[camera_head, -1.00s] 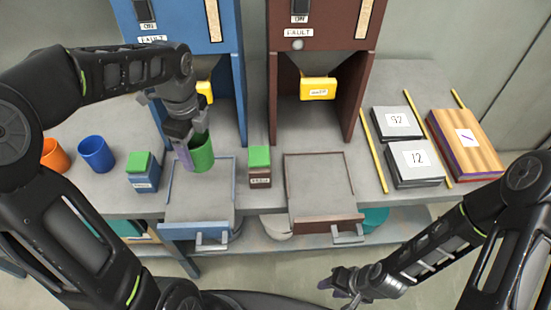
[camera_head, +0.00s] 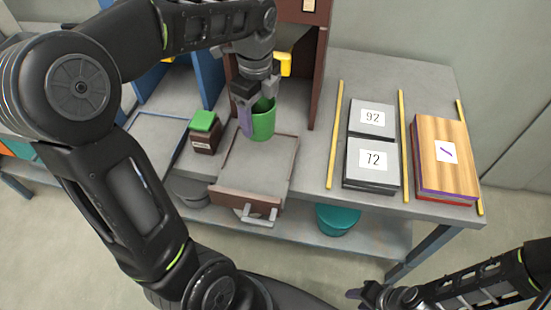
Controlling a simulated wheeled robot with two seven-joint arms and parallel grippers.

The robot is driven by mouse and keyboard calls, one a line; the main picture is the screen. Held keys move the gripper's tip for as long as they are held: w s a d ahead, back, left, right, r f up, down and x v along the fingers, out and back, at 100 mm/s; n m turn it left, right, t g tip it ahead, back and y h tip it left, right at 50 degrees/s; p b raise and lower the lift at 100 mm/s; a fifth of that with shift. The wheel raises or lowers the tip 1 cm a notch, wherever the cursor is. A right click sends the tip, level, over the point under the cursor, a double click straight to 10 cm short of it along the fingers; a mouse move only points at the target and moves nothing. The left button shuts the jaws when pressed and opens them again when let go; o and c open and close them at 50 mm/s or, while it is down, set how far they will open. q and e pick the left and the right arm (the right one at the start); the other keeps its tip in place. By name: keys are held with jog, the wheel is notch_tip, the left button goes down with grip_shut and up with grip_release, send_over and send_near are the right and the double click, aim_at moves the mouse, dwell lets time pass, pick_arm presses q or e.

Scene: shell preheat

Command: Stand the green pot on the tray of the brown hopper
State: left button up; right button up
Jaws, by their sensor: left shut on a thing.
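The green pot (camera_head: 263,122) is upright at the rear end of the brown hopper's tray (camera_head: 245,178). I cannot tell whether its base touches the tray or hangs just above it. My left gripper (camera_head: 256,108) is shut on the pot's wall, with a purple fingertip outside on the left. The brown hopper (camera_head: 318,75) stands behind, partly hidden by my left arm. My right gripper (camera_head: 362,293) is low at the bottom right, away from the table; its opening is unclear.
A brown box with a green top (camera_head: 205,132) stands left of the tray. The blue hopper's tray (camera_head: 152,140) is further left, partly behind my arm. Grey numbered blocks (camera_head: 372,160), yellow strips (camera_head: 335,135) and a wooden stack (camera_head: 445,160) are to the right.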

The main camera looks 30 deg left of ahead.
pick_arm(q)
jog(key=shift+a, duration=0.15)
send_over(261, 157)
jog(key=shift+a+f, duration=0.15)
jog(key=shift+f, duration=3)
jog(key=shift+f, duration=0.1)
jog(key=shift+f, duration=1.75)
jog(key=shift+f, duration=0.15)
jog(key=o, duration=1.6)
